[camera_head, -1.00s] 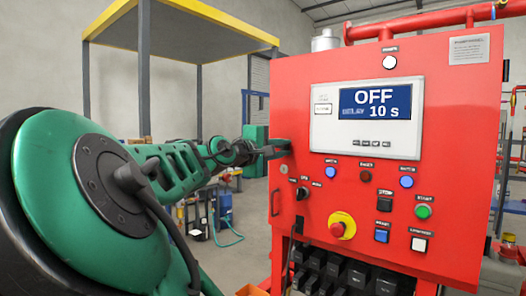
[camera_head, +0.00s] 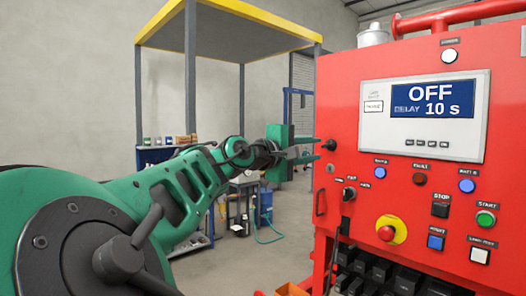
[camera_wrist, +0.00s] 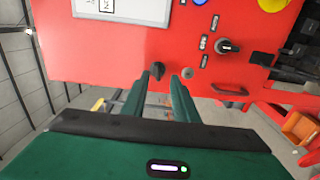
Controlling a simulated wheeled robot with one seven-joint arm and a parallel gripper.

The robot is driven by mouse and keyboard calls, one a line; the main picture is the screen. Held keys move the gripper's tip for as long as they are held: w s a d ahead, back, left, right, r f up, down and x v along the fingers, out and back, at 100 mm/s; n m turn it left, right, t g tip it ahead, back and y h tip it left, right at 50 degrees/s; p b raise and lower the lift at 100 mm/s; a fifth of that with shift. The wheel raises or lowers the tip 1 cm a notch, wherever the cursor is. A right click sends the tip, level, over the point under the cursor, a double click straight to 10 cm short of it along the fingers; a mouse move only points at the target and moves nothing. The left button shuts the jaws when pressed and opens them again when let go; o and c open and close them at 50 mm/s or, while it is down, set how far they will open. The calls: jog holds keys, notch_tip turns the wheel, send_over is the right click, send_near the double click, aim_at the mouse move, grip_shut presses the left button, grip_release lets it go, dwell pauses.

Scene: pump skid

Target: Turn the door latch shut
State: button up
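The door latch is a small black knob (camera_head: 329,145) near the upper left edge of the red cabinet front (camera_head: 345,110). In the wrist view the latch (camera_wrist: 157,70) shows as a dark, slightly elongated grip, in line with the space between my fingertips. My gripper (camera_head: 317,149) is to the left of the latch in the head view, its fingers pointing at it with a small gap. In the wrist view my gripper (camera_wrist: 158,77) has its two green fingers spread apart with nothing held between them. The latch's exact angle is hard to tell.
A black selector switch (camera_head: 349,193) and a door handle (camera_head: 320,203) sit below the latch. A yellow-and-red emergency stop (camera_head: 390,231) and a display reading OFF (camera_head: 437,105) are farther right. Open floor (camera_head: 265,265) lies left of the cabinet.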

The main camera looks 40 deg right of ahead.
aim_at(325, 146)
jog(key=shift+a, duration=1.5)
jog(key=d+n, duration=0.1)
jog(key=d, duration=0.2)
jog(key=w+d+n, duration=0.1)
jog(key=d, duration=0.2)
jog(key=w+d+n, duration=0.1)
jog(key=d, duration=0.3)
jog(key=shift+r, duration=0.15)
grip_shut()
